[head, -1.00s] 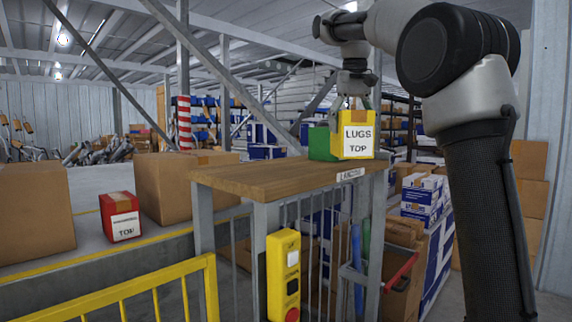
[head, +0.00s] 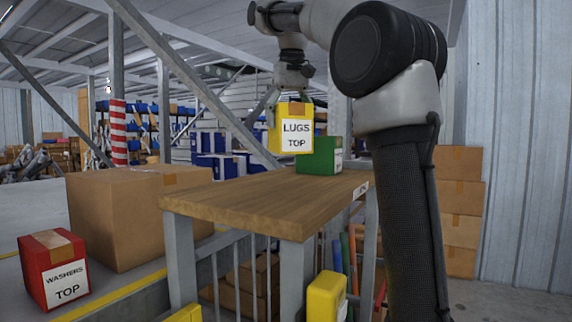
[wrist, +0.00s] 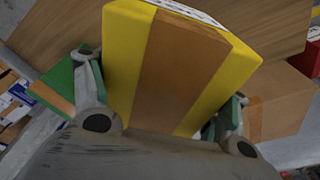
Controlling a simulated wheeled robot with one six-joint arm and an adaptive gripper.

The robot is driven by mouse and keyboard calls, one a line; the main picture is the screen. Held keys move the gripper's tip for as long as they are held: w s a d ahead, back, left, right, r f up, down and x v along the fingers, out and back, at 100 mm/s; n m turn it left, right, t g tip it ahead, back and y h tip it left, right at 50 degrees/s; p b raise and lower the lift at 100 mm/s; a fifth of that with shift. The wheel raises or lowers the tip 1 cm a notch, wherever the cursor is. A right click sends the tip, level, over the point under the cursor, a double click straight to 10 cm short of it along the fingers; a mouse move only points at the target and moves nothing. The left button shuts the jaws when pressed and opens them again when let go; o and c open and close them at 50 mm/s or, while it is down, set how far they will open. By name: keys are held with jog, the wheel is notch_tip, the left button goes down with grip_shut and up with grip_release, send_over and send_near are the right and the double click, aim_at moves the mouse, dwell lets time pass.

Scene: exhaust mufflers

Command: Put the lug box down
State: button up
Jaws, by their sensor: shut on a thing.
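The lug box is a yellow box (head: 289,144) with a brown tape strip and a white label reading LUGS TOP, upright in the head view. My gripper (head: 290,100) is shut on it from above, with a finger on either side. The lug box also fills the middle of the wrist view (wrist: 165,60), between my fingers (wrist: 160,95). It appears held above the wooden table top (head: 250,205), near its far edge; the exact gap is hard to tell.
A green box (head: 318,157) stands on the table just right of the lug box. The near part of the table top is bare. A red WASHERS box (head: 52,270) and a large cardboard box (head: 125,215) stand at the left. A yellow control box (head: 325,297) hangs below the table.

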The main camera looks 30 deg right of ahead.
aim_at(290, 150)
notch_tip(290, 150, down, 8)
jog(key=shift+r, duration=0.15)
dwell(0.4)
jog(key=o, duration=2)
jog(key=shift+o, duration=0.2)
jog(key=r, duration=0.4)
jog(key=s+r, duration=0.1)
jog(key=r, duration=0.3)
jog(key=s+r, duration=0.1)
jog(key=r, duration=0.3)
jog(key=shift+a, duration=0.15)
jog(key=shift+f, duration=0.1)
